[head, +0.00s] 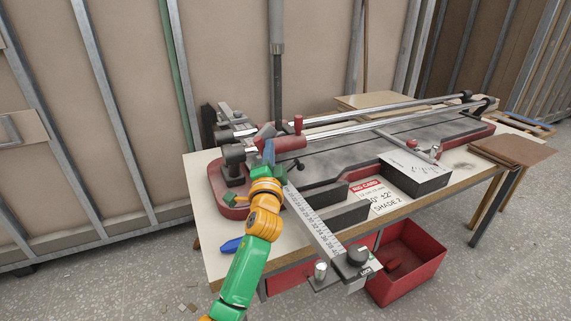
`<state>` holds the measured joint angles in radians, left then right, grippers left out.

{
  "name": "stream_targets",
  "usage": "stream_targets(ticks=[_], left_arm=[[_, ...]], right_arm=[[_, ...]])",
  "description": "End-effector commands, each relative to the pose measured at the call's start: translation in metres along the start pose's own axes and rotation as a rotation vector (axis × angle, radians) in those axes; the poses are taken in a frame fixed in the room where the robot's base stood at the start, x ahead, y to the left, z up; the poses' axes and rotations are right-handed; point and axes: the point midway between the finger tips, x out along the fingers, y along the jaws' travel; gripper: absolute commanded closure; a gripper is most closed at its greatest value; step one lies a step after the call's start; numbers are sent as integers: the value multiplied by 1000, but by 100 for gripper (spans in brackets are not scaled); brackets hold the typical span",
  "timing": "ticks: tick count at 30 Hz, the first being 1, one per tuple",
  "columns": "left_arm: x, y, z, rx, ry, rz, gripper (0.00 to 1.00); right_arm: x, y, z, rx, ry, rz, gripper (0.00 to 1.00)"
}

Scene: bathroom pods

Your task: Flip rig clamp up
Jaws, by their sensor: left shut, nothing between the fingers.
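The red and grey cutting rig (345,155) lies along the table, with two bright rails over its bed. I cannot tell for certain which part is the rig clamp; a black clamp-like fitting (234,158) stands at the rig's left end, and a small red knob (298,124) stands up by the near end of the rails. My left gripper (269,150) reaches over the left end of the rig, right of the black fitting, its fingers shut and empty. Whether it touches the rig is unclear. My arm hides part of the rig's front left. My right gripper is out of view.
A red-and-white card (376,196) lies at the front edge. A red bin (408,262) stands below. A blue object (231,245) lies on the table's front left. Panelled walls stand behind.

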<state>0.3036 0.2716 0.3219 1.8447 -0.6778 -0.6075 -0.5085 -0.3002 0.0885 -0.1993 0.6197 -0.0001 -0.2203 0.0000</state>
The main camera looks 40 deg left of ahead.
Motion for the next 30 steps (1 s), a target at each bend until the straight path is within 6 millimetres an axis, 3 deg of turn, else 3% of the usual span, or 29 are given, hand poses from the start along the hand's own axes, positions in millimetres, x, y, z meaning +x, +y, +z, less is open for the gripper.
stream_targets(ticks=[1, 15, 21, 30], left_arm=[[-4, 9, 8, -39, -2, -19, 100], [-24, 12, 45, -398, -1, -206, 100], [-29, 14, 55, -500, -1, -259, 100], [-32, 15, 60, -578, -2, -298, 100]], right_arm=[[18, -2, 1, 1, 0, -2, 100], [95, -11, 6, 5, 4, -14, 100], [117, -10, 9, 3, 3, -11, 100], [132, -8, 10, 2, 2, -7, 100]])
